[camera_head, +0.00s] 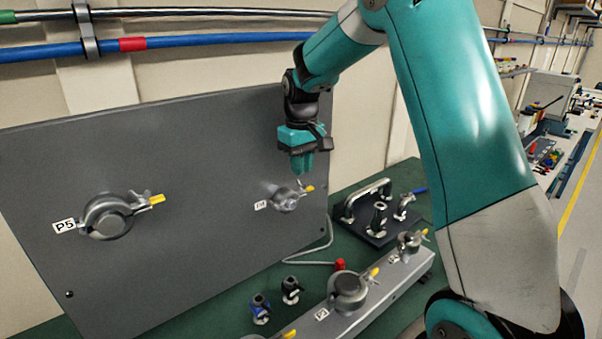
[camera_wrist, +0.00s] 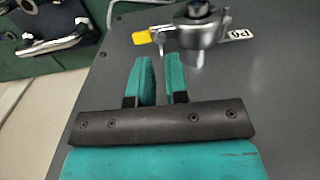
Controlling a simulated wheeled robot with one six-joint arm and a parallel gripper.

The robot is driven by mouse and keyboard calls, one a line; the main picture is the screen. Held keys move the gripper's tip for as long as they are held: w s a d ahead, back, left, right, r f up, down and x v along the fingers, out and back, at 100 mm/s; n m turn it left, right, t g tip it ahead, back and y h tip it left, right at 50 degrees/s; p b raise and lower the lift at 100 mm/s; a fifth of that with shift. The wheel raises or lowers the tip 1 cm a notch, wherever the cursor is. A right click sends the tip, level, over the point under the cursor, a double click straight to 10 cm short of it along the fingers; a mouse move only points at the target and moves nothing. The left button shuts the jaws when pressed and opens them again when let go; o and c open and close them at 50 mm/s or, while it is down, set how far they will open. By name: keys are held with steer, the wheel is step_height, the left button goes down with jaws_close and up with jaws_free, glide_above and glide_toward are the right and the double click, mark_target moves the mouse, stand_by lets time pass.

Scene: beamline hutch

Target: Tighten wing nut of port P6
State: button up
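Port P6 is a metal clamp on the grey upright panel, right of centre in the head view (camera_head: 285,200) and at the top of the wrist view (camera_wrist: 200,28). Its label (camera_wrist: 240,33) reads P6 upside down in the wrist view. The wing nut has a yellow-tipped wing (camera_wrist: 143,37), which also shows in the head view (camera_head: 309,189). My gripper (camera_head: 302,172) is just above the clamp. In the wrist view its two teal fingers (camera_wrist: 160,65) stand apart with an empty gap between them. The fingertips are close to the wing nut; contact cannot be told.
Port P5 (camera_head: 107,216), with a similar yellow-tipped clamp, is on the same panel (camera_head: 190,150) at left. A lower grey rail (camera_head: 385,292) carries more clamps in front. Small fittings (camera_head: 261,309) stand on the green bench. A black plate (camera_head: 372,232) with a handle is at right.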

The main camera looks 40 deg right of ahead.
mark_target(302, 185)
steer(key=shift+f+p, duration=0.3)
steer(key=shift+f, duration=1.55)
steer(key=shift+c, duration=1.3)
jaws_close()
